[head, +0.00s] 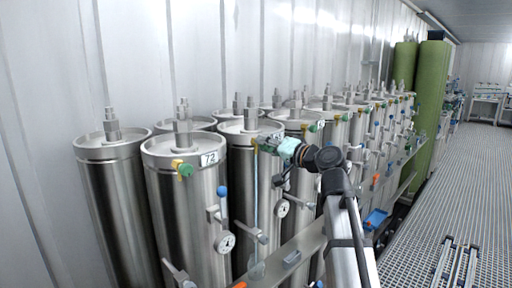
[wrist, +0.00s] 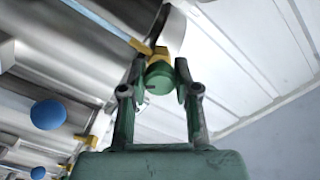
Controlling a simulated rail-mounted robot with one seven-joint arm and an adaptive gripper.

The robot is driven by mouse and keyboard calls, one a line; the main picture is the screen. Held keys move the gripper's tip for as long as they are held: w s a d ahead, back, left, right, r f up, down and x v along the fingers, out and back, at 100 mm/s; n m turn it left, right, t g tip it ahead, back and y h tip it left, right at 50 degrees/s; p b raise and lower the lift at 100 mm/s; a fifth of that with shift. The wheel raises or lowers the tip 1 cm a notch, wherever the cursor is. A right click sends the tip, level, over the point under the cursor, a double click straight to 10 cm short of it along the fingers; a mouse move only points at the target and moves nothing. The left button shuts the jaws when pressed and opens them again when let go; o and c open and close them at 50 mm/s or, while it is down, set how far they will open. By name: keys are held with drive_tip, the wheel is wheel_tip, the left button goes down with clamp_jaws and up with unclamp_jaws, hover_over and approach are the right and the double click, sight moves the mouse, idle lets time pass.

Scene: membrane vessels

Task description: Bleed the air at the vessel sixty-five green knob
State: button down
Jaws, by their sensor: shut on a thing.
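My gripper (head: 275,146) is at the upper front of the second front-row vessel (head: 238,180), beside a yellow fitting (head: 255,145). In the wrist view my gripper (wrist: 159,84) has its two fingers on either side of a green knob (wrist: 159,72), which sits on a yellow valve body (wrist: 152,52). The fingers are shut on this knob. The gripper hides the knob in the head view. I cannot read this vessel's number, so the frames do not confirm it as sixty-five.
The nearer vessel (head: 180,215) has a plate (head: 209,159) reading 72 and its own green knob (head: 185,170). A blue ball handle (head: 222,191) and gauge (head: 225,243) stand close by. More steel vessels run back to the right. The grated floor (head: 440,200) at right is mostly clear.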

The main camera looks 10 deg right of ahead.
drive_tip(key=m+p, duration=0.1)
drive_tip(key=p, duration=0.1)
drive_tip(key=m+p, duration=0.2)
drive_tip(key=shift+r, duration=0.35)
drive_tip(key=shift+f+m+p, duration=0.2)
drive_tip(key=shift+m+p, duration=0.5)
drive_tip(key=shift+p, duration=0.05)
drive_tip(key=m+p, duration=0.2)
drive_tip(key=p, duration=0.1)
drive_tip(key=shift+r+p, duration=0.2)
drive_tip(key=shift+p, duration=0.15)
drive_tip(key=shift+f+m+p, duration=0.1)
drive_tip(key=shift+m+p, duration=0.65)
drive_tip(key=shift+m, duration=0.15)
drive_tip(key=shift+f+m, duration=0.2)
drive_tip(key=shift+m, duration=0.1)
drive_tip(key=c, duration=0.8)
unclamp_jaws()
